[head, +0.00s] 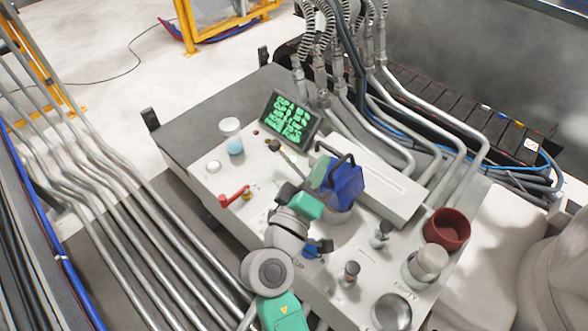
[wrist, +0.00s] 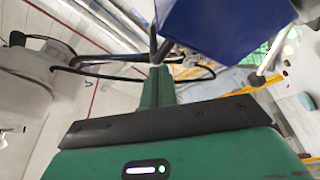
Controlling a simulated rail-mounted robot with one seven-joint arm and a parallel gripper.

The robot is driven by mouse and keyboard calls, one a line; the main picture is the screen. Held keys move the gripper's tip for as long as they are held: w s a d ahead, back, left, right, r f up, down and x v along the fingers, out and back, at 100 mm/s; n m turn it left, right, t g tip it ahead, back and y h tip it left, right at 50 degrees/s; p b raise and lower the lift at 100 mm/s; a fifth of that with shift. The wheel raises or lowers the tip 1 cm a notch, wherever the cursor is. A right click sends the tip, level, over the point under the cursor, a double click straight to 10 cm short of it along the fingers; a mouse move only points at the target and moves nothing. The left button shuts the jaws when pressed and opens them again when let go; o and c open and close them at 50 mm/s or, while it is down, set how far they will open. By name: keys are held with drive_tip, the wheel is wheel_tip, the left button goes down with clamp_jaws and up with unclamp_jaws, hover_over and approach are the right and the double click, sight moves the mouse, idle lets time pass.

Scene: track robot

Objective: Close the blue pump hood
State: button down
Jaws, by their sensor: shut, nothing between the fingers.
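The blue pump hood (head: 346,184) stands raised and tilted above a round metal base on the light panel (head: 262,172) in the head view. A dark curved handle shows behind its top. My gripper, green and grey, is close to the hood's left side in the head view. In the wrist view, the blue hood (wrist: 230,28) fills the top centre-right, just beyond my gripper (wrist: 158,50). The gripper's narrow fingers are together and hold nothing. The fingertips are close to the hood's lower left edge; I cannot tell whether they touch it.
A green-lit screen (head: 289,118), a cup (head: 231,136) and a red lever (head: 235,197) lie left of the hood. Knobs, a red-brown pot (head: 447,229) and a round container (head: 391,313) are at right. Pipes (head: 425,105) and hoses run behind the panel.

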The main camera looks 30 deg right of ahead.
drive_tip(key=shift+s+d+f, duration=0.15)
drive_tip(key=shift+s+f, duration=0.05)
drive_tip(key=shift+s, duration=0.4)
drive_tip(key=shift+s+d+f, duration=0.15)
drive_tip(key=shift+s, duration=0.45)
drive_tip(key=shift+s+d+f, duration=0.15)
drive_tip(key=shift+s+f, duration=0.05)
drive_tip(key=shift+s, duration=0.4)
drive_tip(key=f+b+v, duration=0.1)
drive_tip(key=b+v, duration=0.2)
drive_tip(key=v, duration=0.7)
drive_tip(key=shift+w, duration=0.4)
drive_tip(key=shift+a, duration=0.1)
